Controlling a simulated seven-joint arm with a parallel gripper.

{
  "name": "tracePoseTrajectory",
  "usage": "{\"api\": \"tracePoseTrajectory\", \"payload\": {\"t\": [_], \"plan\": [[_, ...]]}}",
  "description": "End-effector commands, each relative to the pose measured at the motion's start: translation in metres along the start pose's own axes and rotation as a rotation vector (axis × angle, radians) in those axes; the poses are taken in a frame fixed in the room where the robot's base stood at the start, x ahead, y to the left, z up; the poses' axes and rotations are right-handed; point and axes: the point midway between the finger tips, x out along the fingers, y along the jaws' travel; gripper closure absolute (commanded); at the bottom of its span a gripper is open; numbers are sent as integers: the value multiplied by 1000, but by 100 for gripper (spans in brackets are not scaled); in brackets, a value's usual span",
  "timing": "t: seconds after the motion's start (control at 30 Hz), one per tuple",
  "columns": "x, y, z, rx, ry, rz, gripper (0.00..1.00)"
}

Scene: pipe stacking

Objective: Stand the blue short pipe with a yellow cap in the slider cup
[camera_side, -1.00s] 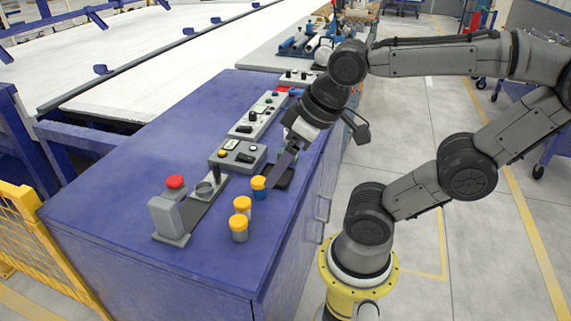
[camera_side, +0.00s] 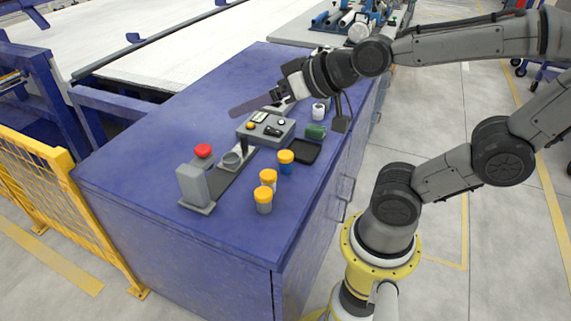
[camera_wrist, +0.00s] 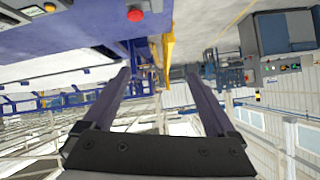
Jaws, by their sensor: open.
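The blue short pipe with a yellow cap (camera_side: 285,168) stands upright on the blue bench in the side view, to the right of the slider cup. The slider cup (camera_side: 231,160) is a small grey ring on a dark rail and looks empty. My gripper (camera_side: 234,110) is above the bench, beyond the cup, tilted nearly level and pointing left. In the wrist view my gripper (camera_wrist: 157,76) has its two fingers wide apart with nothing between them. The pipe and the cup do not show in the wrist view.
A control box (camera_side: 265,131), black tray (camera_side: 305,151), green piece (camera_side: 316,131) and white cup (camera_side: 319,111) lie behind.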

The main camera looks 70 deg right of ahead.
Motion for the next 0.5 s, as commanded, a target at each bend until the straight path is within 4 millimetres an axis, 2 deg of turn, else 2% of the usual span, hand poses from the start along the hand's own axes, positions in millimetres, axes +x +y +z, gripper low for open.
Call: {"api": "tracePoseTrajectory", "payload": {"t": [0.03,0.13,0.27,0.37,0.5], "plan": [[14,2,-5,40,40,2,8],[38,10,-15,123,131,18,8],[66,31,-17,219,238,73,8],[86,54,-9,274,310,141,8],[104,94,18,312,395,271,8]]}}
